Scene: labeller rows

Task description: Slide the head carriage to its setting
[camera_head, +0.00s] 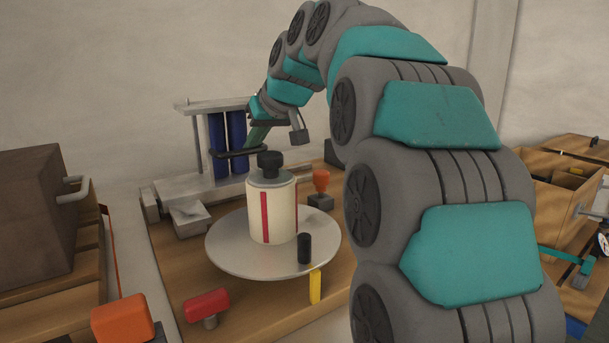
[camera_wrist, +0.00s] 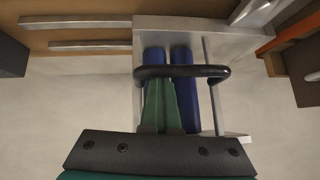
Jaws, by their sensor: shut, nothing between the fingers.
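A pale metal frame (camera_head: 195,108) with two upright blue cylinders (camera_head: 227,140) stands at the back left of the machine in the head view. A black bar handle (camera_head: 240,153) sits across its front; I take this to be the head carriage's handle. In the wrist view the handle (camera_wrist: 206,71) crosses over the blue cylinders (camera_wrist: 190,115). My gripper (camera_wrist: 160,82) is shut and empty, its green fingers ending at the handle, left of its middle. I cannot tell if they touch it. In the head view my gripper (camera_head: 256,135) is partly hidden by my wrist. No setting mark is readable.
A round metal turntable (camera_head: 230,258) carries a white container (camera_head: 262,222) with a red stripe and black cap. A brown box (camera_head: 40,215) stands left; my arm covers the right.

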